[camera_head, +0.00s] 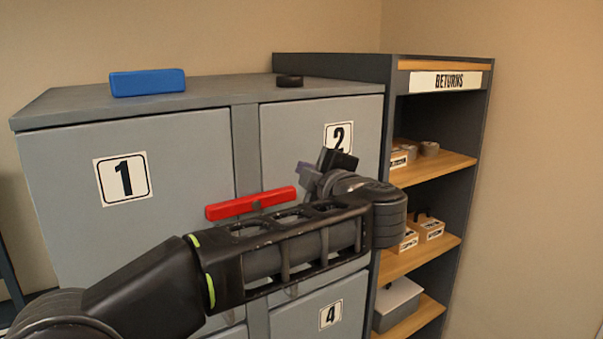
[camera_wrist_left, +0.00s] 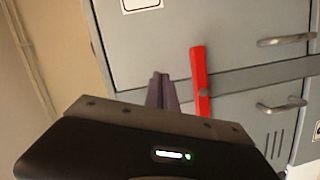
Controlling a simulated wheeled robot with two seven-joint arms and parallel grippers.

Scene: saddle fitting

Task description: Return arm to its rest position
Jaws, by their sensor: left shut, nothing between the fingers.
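My left arm (camera_head: 290,250) reaches in from the lower left across the front of the grey cabinet (camera_head: 190,150). My left gripper (camera_head: 318,172) is in front of door 2, near its lower part, and is partly hidden by my own wrist. In the left wrist view its fingers (camera_wrist_left: 162,90) are together with nothing between them. A red bar (camera_head: 250,203) lies slantwise across the middle post of the cabinet, left of the gripper. It also shows in the left wrist view (camera_wrist_left: 200,80), apart from the fingers. My right gripper is not in view.
A blue block (camera_head: 147,82) and a small black disc (camera_head: 289,80) sit on the cabinet top. A returns shelf (camera_head: 430,170) with several small items stands at the right. Door handles (camera_wrist_left: 285,40) stick out from the cabinet front. Bare wall lies at the far right.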

